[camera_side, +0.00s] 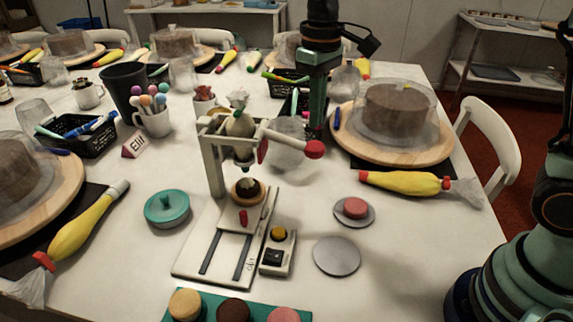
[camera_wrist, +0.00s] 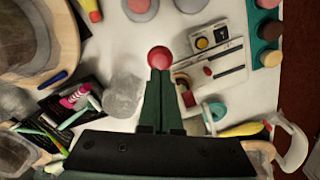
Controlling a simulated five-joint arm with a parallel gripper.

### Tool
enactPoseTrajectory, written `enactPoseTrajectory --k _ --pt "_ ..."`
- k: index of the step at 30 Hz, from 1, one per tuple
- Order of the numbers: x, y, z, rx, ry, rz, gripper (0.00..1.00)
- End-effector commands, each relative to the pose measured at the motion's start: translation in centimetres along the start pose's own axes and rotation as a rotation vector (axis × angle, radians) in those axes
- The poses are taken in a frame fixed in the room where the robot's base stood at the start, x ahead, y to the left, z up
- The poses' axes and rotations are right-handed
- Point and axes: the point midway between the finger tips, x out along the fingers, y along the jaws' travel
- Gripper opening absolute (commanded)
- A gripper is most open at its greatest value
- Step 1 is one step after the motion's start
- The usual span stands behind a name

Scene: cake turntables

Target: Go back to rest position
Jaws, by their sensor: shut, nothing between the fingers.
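My gripper (camera_side: 317,128) points down over the table in the side view, with its fingers together and nothing between them. In the wrist view the shut green fingers (camera_wrist: 160,78) end right by the red knob (camera_wrist: 158,57) of the press lever. In the side view that red knob (camera_side: 313,149) sits just below the fingertips; I cannot tell whether they touch.
A cake under a clear dome on a wooden turntable (camera_side: 350,150) stands close to my gripper on the right. A black basket (camera_side: 285,92) is behind it. A pink macaron (camera_side: 355,208), a bare grey disc (camera_side: 337,256) and a button box (camera_side: 278,250) lie in front.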

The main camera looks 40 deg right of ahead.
Motion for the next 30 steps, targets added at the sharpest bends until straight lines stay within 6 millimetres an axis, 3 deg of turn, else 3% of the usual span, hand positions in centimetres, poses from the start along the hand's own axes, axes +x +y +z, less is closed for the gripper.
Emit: enactPoseTrajectory --k 4,17,20,30 --pt "-1.1 0.0 0.0 0.000 0.001 0.000 0.00" --pt "-1.7 0.4 0.6 0.010 0.018 0.001 0.00" --pt "-2.5 1.1 1.8 0.033 0.060 0.003 0.00" --pt "-4.0 4.3 8.7 0.151 0.284 0.025 0.00"
